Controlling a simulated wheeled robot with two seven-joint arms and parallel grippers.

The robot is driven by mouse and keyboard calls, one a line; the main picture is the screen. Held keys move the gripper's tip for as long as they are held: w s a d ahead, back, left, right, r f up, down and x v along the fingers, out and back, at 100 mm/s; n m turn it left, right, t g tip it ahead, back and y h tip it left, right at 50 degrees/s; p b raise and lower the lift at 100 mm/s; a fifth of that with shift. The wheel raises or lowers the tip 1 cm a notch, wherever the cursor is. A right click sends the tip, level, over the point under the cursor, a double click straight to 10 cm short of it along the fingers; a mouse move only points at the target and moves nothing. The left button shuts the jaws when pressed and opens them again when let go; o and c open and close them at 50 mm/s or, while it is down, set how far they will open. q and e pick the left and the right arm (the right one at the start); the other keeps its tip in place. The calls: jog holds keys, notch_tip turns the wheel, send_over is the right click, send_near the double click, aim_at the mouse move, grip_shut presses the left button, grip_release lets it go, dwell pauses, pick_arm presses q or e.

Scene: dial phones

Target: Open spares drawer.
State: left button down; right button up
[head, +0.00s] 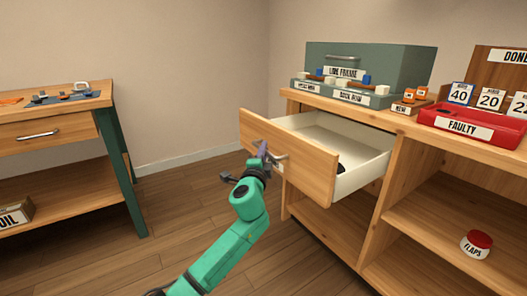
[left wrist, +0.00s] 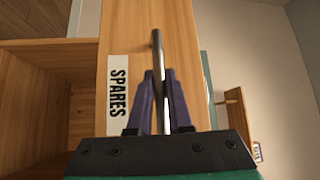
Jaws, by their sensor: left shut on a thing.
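The spares drawer (head: 300,164) is pulled out from the wooden cabinet in the middle of the head view. Its pale inside shows, with a small dark thing (head: 341,168) partly hidden behind the front. In the left wrist view the drawer front (left wrist: 180,45) carries a label (left wrist: 118,88) reading SPARES. My left gripper (head: 262,150) is at the drawer front, and its purple fingers (left wrist: 161,85) are shut around the metal bar handle (left wrist: 157,50). My right gripper is not in view.
A grey-green toolbox (head: 400,68), a red FAULTY tray (head: 470,128) and number cards (head: 490,99) stand on the cabinet top. A red-lidded jar (head: 477,243) sits on the lower shelf. A workbench (head: 60,112) stands at left, with open floor between.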

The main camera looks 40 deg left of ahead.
pick_arm(q)
jog(key=shift+d+f, duration=0.1)
jog(key=c, duration=0.8)
grip_release()
jog(key=shift+c, duration=0.2)
jog(key=p+v, duration=0.1)
jog(key=v, duration=1.3)
jog(key=shift+s, duration=0.2)
jog(key=shift+d, duration=0.1)
